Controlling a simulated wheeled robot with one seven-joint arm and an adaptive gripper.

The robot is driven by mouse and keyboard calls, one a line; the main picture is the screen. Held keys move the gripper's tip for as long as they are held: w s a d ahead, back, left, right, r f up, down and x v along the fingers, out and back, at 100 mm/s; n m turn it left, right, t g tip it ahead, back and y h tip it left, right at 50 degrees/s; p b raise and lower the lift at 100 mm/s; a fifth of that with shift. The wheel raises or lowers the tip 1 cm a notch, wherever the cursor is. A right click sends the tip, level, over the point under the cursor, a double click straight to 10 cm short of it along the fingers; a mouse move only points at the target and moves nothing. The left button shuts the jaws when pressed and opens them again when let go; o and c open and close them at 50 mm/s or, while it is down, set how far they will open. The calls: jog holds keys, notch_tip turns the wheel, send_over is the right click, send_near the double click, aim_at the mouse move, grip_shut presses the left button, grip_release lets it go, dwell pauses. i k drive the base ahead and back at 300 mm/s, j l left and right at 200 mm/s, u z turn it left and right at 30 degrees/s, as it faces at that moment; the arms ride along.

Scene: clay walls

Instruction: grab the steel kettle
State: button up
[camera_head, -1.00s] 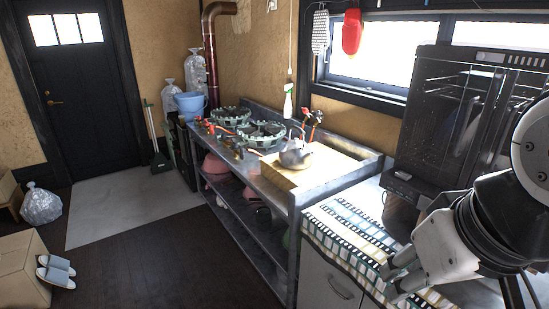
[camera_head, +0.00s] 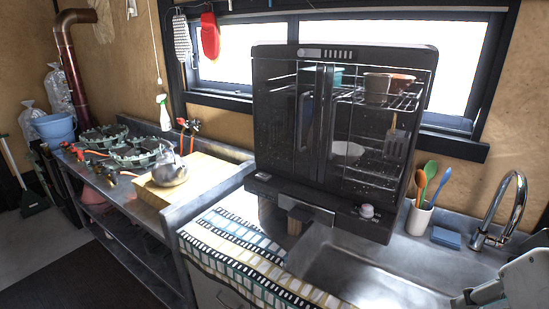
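The steel kettle (camera_head: 170,172) stands upright on a light wooden board (camera_head: 205,178) at the right end of the metal stove bench. It is a small, shiny, rounded kettle with a raised handle. My gripper (camera_head: 462,301) shows only partly at the bottom right corner, over the sink's right side. It is far from the kettle, with the dish cabinet and the sink lying between them in the picture. Its fingers are cut off by the frame edge, so its opening is unclear.
A dark dish cabinet (camera_head: 290,135) stands behind the sink (camera_head: 350,262). A patterned cloth (camera_head: 240,258) covers the counter beside the bench. A utensil cup (camera_head: 419,217) and a tap (camera_head: 513,205) are at the right. Green-rimmed burners (camera_head: 135,150) lie left of the kettle. Floor shows at lower left.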

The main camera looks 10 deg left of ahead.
aim_at(175, 173)
jog(key=i+j+z, duration=0.1)
jog(key=j, duration=0.35)
jog(key=i+j+z, duration=0.1)
jog(key=j, duration=0.35)
jog(key=i+j+z, duration=0.1)
jog(key=j, duration=0.4)
jog(key=i+j+z, duration=0.1)
jog(key=j, duration=0.4)
jog(key=i+j, duration=0.1)
jog(key=j, duration=0.4)
jog(key=i+j, duration=0.15)
jog(key=j, duration=0.35)
jog(key=i+j, duration=0.1)
jog(key=j, duration=0.4)
jog(key=i+j, duration=0.1)
jog(key=j, duration=0.4)
jog(key=i+j, duration=0.1)
jog(key=j, duration=0.4)
jog(key=i+j, duration=0.15)
jog(key=j, duration=0.35)
jog(key=i+j, duration=0.1)
jog(key=j, duration=0.4)
